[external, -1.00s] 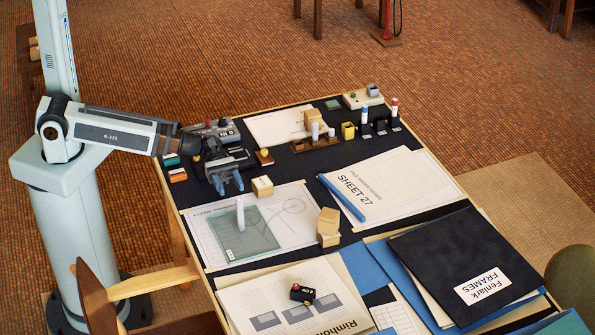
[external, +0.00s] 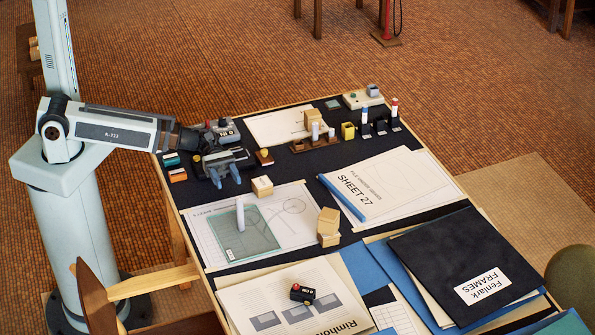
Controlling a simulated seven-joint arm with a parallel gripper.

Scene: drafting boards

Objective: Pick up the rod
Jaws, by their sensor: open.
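Several things here are rod-shaped, and I cannot tell which one the task means. A white rod (external: 240,216) stands upright on a clear greenish plate (external: 262,238), which lies on a drawing sheet (external: 302,228). A blue bar (external: 342,198) lies flat along the left edge of the "SHEET 27" paper (external: 388,192). Short white pegs (external: 315,130) stand in a brown wooden rack (external: 300,146). My gripper (external: 226,180) is open and empty, its blue fingers pointing down above the dark board. It is up and slightly left of the upright white rod, apart from it.
A wooden block (external: 262,186) sits close right of my fingers, and stacked blocks (external: 328,226) stand farther right. A black device (external: 221,131) is behind the gripper. Markers (external: 394,113) stand upright at the back right. Folders (external: 465,263) cover the front right.

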